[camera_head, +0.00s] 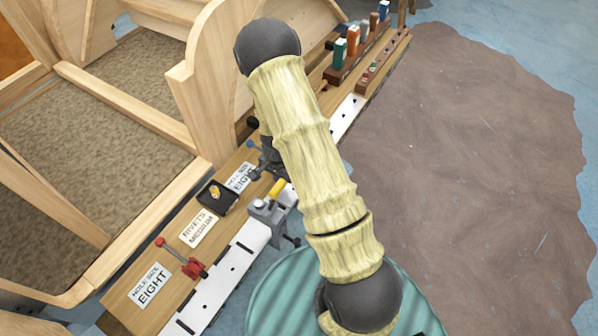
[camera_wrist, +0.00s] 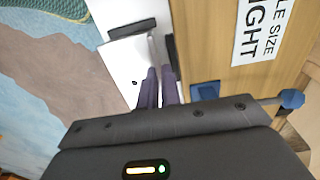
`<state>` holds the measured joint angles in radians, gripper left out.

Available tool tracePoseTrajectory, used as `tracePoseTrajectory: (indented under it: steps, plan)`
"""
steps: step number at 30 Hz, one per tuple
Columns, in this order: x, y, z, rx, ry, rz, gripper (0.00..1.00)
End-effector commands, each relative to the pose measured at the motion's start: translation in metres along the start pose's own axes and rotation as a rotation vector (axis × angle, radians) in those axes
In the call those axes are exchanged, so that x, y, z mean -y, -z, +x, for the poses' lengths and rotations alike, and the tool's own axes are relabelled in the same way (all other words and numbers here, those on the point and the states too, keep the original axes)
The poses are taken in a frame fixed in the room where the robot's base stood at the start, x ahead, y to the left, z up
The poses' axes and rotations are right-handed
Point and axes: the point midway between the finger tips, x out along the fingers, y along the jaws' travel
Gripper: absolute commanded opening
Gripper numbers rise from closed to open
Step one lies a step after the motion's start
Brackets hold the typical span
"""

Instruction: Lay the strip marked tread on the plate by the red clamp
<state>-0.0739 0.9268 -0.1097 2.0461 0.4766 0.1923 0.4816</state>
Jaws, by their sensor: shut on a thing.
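The red clamp (camera_head: 190,262) stands on the wooden bench edge in the head view, with a white card reading "HOLE SIZE EIGHT" (camera_head: 150,285) to its left. A long white slotted plate (camera_head: 207,299) runs along the bench front beside it. In the wrist view my gripper (camera_wrist: 160,74) has its dark purple fingers close together on a thin thing, mostly hidden between them. I cannot read the word tread anywhere. A pale panel with a small hole (camera_wrist: 122,65) lies just left of the fingertips; I cannot tell whether it is the held thing.
A blue clamp (camera_wrist: 205,91) is close right of the fingers. A grey clamp with a yellow handle (camera_head: 272,205), a black tray (camera_head: 226,203) and a "RIVETS MEDIUM" card (camera_head: 199,229) are on the bench. Wooden frames (camera_head: 205,90) rise behind. Floor at right is clear.

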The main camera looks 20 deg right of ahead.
Motion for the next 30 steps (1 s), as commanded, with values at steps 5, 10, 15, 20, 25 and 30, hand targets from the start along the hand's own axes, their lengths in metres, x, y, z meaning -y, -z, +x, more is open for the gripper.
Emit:
tracePoseTrajectory:
  steps: [5, 10, 15, 20, 25, 30]
  plan:
    - [-0.006, 0.0, 0.0, 0.0, 0.0, 0.001, 0.0]
    - [-0.011, 0.0, 0.0, 0.0, 0.0, 0.0, 0.0]
    - [-0.017, 0.0, 0.0, 0.0, 0.0, 0.0, 0.0]
    - [-0.022, 0.001, 0.0, -0.001, 0.001, 0.002, 0.0]
    - [-0.027, 0.0, 0.0, 0.0, 0.0, 0.001, 0.0]
    - [-0.033, 0.001, 0.0, 0.0, 0.001, 0.001, 0.0]
